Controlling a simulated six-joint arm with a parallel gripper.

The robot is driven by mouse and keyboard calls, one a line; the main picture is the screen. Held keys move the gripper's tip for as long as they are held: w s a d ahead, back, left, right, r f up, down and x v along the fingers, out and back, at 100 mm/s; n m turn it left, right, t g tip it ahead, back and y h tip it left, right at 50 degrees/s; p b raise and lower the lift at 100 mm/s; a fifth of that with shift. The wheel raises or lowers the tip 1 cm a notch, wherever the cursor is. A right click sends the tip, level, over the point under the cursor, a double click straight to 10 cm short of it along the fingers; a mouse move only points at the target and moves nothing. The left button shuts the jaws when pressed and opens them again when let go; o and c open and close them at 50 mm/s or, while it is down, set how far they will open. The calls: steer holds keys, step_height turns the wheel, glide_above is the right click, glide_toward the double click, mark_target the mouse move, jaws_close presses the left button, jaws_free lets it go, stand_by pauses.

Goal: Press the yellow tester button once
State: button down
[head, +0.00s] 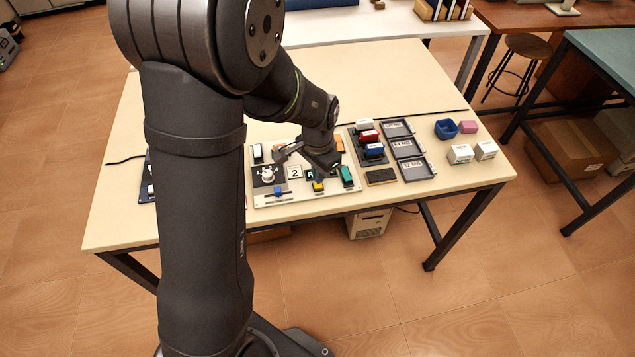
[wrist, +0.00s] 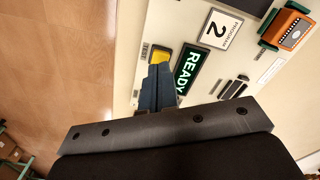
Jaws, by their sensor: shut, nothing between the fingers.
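The yellow tester button (wrist: 161,54) shows in the wrist view just beyond my fingertips, on the white tester panel (wrist: 140,20). It also shows in the head view as a small yellow patch (head: 318,187) near the panel's front edge. My gripper (wrist: 158,72) is shut and empty, with its blue-grey fingertips at the button's near edge. I cannot tell whether they touch it. A lit green READY sign (wrist: 187,71) lies right beside the fingers. A "PROGRAM 2" display (wrist: 219,31) stands farther along the panel.
An orange device (wrist: 287,28) sits at the panel's far side in the wrist view. In the head view, a green block (head: 347,176) stands right of the button, and a rack with coloured blocks (head: 354,147) and labelled trays (head: 408,147) lies farther right. My arm hides part of the table.

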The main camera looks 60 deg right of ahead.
steer(key=shift+f, duration=1)
stand_by(0.9)
steer(key=shift+r, duration=3.55)
steer(key=shift+w, duration=0.1)
steer(key=w+n, duration=0.3)
steer(key=n, duration=0.1)
steer(key=w+d+f+n, duration=0.1)
steer(key=w+n, duration=0.3)
steer(key=w+d+n, duration=0.1)
steer(key=w+n, duration=0.2)
steer(key=n, duration=0.1)
steer(key=shift+w+f, duration=0.3)
steer(key=w+n, duration=0.3)
steer(key=n, duration=0.1)
steer(key=w+f+n, duration=0.1)
steer(key=w+n, duration=0.3)
steer(key=w+f+n, duration=0.1)
steer(key=w+n, duration=0.3)
steer(key=shift+w+a, duration=0.1)
steer(key=shift+a, duration=0.2)
